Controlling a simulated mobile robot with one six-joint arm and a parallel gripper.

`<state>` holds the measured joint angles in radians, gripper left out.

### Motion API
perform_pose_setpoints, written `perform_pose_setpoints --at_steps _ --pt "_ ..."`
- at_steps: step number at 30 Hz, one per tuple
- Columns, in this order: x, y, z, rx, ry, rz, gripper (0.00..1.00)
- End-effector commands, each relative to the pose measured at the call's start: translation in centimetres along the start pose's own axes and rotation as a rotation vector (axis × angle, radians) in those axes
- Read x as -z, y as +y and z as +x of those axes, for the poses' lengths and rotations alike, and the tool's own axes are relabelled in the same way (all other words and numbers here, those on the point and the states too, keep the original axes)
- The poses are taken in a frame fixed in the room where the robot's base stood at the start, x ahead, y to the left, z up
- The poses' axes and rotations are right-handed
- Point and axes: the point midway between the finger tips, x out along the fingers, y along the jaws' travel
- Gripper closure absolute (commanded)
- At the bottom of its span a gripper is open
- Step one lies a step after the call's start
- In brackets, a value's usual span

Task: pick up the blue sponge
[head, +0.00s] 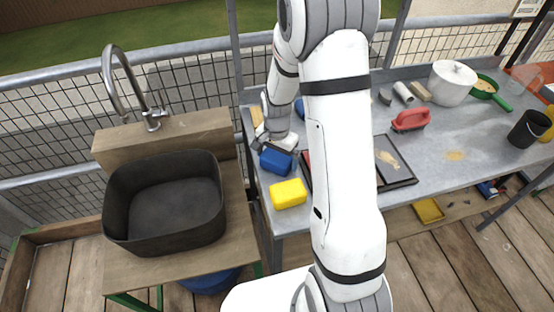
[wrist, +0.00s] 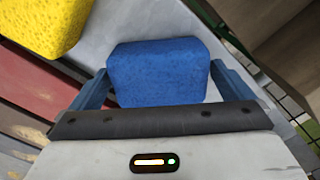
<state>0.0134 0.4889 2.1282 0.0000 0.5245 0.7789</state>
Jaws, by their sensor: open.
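The blue sponge (head: 276,161) lies on the grey bench near its left edge. In the wrist view the blue sponge (wrist: 158,72) fills the space between the two fingers of my gripper (wrist: 160,85). One finger is on each side of it; I cannot tell whether they touch it. In the head view my gripper (head: 272,147) is at the far side of the sponge, partly hidden by my arm. The jaws are open.
A yellow sponge (head: 289,193) lies just nearer than the blue one. A dark tray (head: 398,172) lies to the right, partly behind my arm. A black sink basin (head: 164,203) stands left of the bench. A red-handled brush (head: 410,120) and white pot (head: 452,83) are farther right.

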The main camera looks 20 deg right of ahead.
Motion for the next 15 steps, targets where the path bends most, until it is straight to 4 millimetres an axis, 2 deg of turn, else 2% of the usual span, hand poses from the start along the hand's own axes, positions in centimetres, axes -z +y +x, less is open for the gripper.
perform_pose_setpoints --at_steps 7,15 --pt "0.0 0.01 0.24 0.0 0.0 0.0 0.0" --pt "0.05 0.06 0.21 0.0 0.0 0.001 0.21"
